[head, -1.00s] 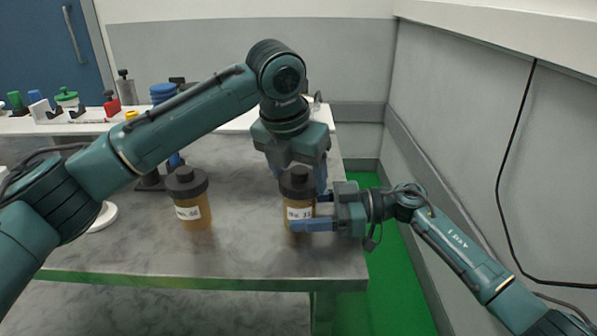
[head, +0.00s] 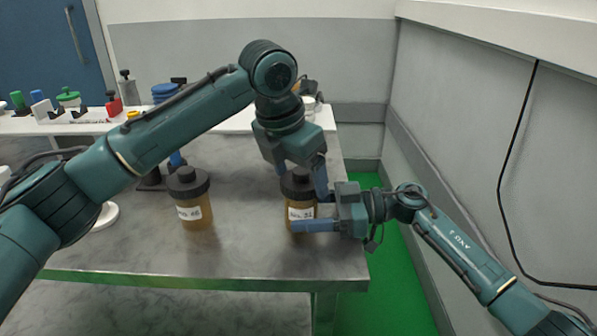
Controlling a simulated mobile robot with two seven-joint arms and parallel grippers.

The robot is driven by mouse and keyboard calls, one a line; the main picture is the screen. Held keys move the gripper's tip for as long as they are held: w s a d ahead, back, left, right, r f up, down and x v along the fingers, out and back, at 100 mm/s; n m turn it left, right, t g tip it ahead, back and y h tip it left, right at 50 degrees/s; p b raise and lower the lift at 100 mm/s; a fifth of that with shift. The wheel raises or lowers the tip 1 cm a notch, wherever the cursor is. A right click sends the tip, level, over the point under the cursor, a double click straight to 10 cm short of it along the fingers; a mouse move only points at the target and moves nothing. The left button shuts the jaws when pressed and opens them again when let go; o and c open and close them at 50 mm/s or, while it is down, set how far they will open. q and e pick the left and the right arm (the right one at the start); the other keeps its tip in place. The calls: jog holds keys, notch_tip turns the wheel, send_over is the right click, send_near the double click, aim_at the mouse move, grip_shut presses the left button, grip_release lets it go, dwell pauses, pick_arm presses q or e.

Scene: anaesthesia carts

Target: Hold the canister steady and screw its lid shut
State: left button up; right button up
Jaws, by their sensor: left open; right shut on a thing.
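An amber canister (head: 301,213) with a white label and a dark lid (head: 297,186) stands upright near the right end of the grey table. My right gripper (head: 305,222) comes in from the right and is shut on the canister's body, low down. My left gripper (head: 301,183) points down from above, with its open fingers on either side of the lid. The lid sits on the canister's top; how tightly it is seated cannot be told. The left gripper hides part of the lid.
A second amber canister (head: 193,210) with a dark lid stands to the left on the table (head: 245,250). Behind, a white shelf (head: 60,127) bears several bottles and small items. A grey wall (head: 480,160) stands close on the right.

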dwell(0.4)
pick_arm(q)
jog(key=shift+s+d+n+t+y, duration=0.1)
jog(key=shift+n+t+y, duration=0.25)
jog(key=shift+n, duration=1.05)
jog(key=shift+n+y, duration=0.45)
jog(key=shift+n, duration=1.05)
jog(key=c, duration=0.8)
jog(key=shift+m+h, duration=0.4)
jog(key=shift+m, duration=1.1)
jog(key=shift+m+h, duration=0.4)
jog(key=shift+m, duration=1)
